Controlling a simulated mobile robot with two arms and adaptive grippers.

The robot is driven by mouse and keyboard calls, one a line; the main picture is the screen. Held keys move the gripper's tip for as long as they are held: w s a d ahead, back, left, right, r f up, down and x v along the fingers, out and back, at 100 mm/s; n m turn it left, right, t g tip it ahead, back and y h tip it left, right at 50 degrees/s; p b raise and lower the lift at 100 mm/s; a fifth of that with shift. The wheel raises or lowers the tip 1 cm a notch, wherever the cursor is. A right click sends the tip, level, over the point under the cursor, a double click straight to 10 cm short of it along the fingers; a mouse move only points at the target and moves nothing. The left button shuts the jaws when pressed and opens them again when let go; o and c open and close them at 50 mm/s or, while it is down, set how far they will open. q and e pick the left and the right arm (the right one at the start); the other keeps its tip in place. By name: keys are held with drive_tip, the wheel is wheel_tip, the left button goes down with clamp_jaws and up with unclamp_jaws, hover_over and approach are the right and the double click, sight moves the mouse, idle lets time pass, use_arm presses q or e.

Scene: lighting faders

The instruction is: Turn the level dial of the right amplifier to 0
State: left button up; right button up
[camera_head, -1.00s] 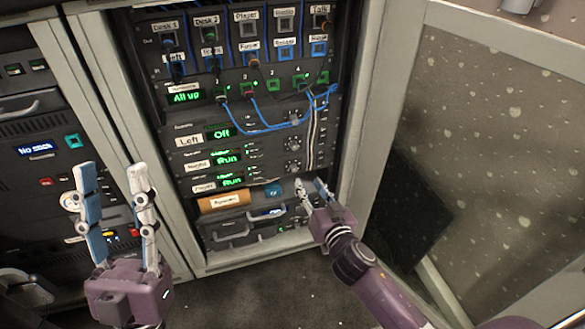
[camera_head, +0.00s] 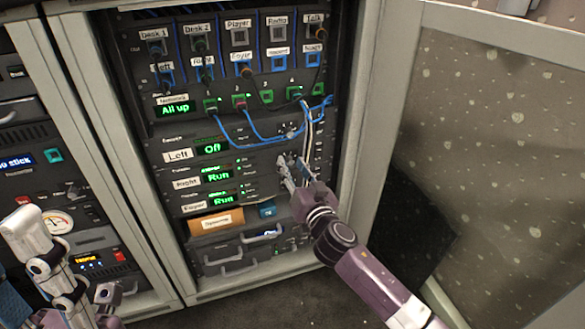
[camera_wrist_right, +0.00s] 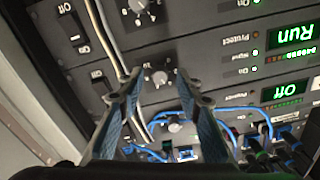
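The right amplifier (camera_head: 261,166) is the middle of three stacked units, with a "Right" label and a green "Run" display. In the head view its level dial is hidden by my right gripper (camera_head: 291,166).
The left amplifier, showing "Off" (camera_head: 212,149), is above; the foyer amplifier, showing "Run" (camera_head: 223,199), is below. Grey cables (camera_wrist_right: 112,42) run close beside the dial. Blue cables (camera_head: 262,132) hang above. An open cabinet door (camera_head: 500,150) stands at right.

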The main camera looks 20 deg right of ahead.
drive_tip(key=shift+w, duration=0.1)
drive_tip(key=shift+c, duration=0.5)
clamp_jaws()
